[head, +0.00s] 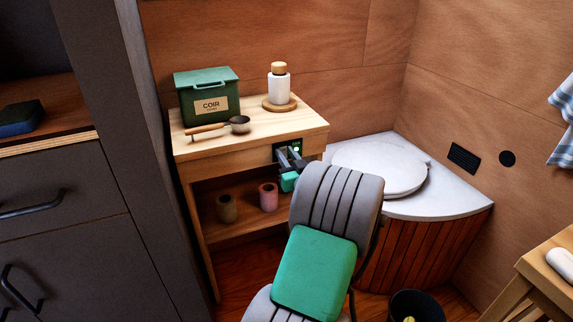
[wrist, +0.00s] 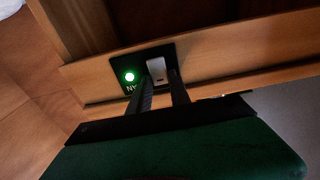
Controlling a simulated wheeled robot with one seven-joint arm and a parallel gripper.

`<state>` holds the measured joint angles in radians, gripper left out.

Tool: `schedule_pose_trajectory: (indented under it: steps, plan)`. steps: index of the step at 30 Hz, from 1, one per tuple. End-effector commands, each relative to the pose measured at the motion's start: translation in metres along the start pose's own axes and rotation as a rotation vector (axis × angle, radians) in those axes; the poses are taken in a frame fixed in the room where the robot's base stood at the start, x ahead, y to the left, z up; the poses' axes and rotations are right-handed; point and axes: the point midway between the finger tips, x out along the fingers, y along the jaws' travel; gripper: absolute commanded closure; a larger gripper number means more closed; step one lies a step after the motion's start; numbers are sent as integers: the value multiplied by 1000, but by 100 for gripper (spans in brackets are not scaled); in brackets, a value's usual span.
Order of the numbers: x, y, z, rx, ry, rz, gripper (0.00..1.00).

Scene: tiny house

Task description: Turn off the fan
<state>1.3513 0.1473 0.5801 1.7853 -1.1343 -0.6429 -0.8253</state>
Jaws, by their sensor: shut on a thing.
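A small dark switch panel (head: 278,153) is set in the front edge of the wooden shelf unit. It also shows in the wrist view (wrist: 170,49), with a lit green light (wrist: 129,77) and a white switch (wrist: 157,68). Lettering under the light is partly hidden by a finger. My gripper (wrist: 160,80) is at the panel, its two dark fingers on either side of the white switch and shut on it. In the head view my gripper (head: 291,162) reaches the panel from the front. I cannot make out a fan for certain.
On the shelf unit (head: 297,122) stand a green coir box (head: 208,105), a scoop (head: 215,127) and a white bottle (head: 279,85). A white-topped corner cabinet (head: 452,197) is at right. A square grille (head: 464,158) and round vent (head: 507,158) are on the wall.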

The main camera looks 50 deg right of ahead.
Motion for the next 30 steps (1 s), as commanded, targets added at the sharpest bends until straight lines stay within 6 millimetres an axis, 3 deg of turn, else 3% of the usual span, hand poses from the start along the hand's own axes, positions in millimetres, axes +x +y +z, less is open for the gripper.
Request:
schedule_pose_trajectory:
  steps: [1,7,27,28,30]
  plan:
    - [-1,1,14,-4,25,1,100]
    - [-2,1,16,-4,113,1,100]
    - [-2,0,6,0,216,0,100]
    - [-2,0,6,0,216,0,74]
    - [-2,0,6,0,215,0,68]
